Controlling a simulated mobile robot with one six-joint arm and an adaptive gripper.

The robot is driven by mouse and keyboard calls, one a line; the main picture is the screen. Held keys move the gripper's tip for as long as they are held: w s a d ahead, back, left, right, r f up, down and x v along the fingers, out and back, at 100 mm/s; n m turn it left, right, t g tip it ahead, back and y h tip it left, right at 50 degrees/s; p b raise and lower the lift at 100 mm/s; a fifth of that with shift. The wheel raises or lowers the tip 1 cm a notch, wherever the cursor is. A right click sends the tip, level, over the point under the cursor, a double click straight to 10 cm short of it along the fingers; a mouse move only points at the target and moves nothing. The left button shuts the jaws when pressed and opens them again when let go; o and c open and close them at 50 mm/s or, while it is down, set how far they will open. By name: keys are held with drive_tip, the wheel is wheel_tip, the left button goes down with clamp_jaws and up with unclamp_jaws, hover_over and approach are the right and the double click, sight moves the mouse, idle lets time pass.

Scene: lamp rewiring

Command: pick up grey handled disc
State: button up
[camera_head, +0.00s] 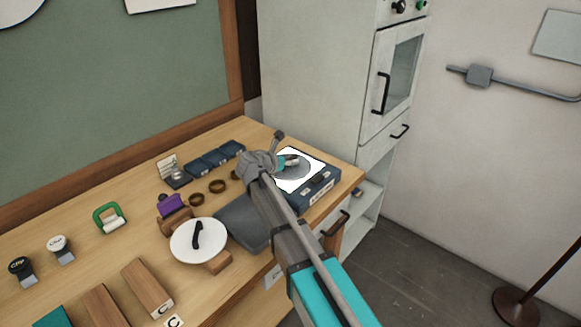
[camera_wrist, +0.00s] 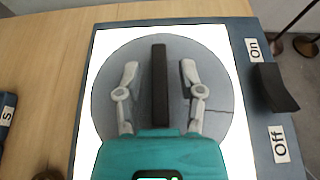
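The grey disc (camera_wrist: 215,100) lies flat on a bright white panel of a blue box, with a thin dark line like a crack on its right side. Its dark bar handle (camera_wrist: 160,85) stands across its middle. In the head view the grey disc (camera_head: 302,174) is partly hidden by my arm. My gripper (camera_wrist: 159,72) is over the disc, its two grey fingers spread on either side of the handle with a gap on each side. It also shows in the head view (camera_head: 290,161). How far the fingertips are above the disc is unclear.
The blue box (camera_head: 322,190) has a rocker switch (camera_wrist: 272,88) between "On" and "Off" labels. A white disc with a black handle (camera_head: 186,247), a purple item (camera_head: 171,204), brown rings (camera_head: 217,186) and wooden blocks stand leftward. A tall cabinet (camera_head: 315,75) rises behind.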

clamp_jaws()
drive_tip(key=shift+r, duration=0.15)
wheel_tip(320, 180, up, 2)
drive_tip(key=shift+p, duration=1.2)
drive_tip(key=s+d+r+p, duration=0.3)
drive_tip(key=s+r+p, duration=0.7)
drive_tip(key=s, duration=0.3)
drive_tip(key=shift+s+d+r+p, duration=0.25)
drive_tip(key=shift+d+r+p, duration=0.1)
drive_tip(key=shift+d, duration=0.05)
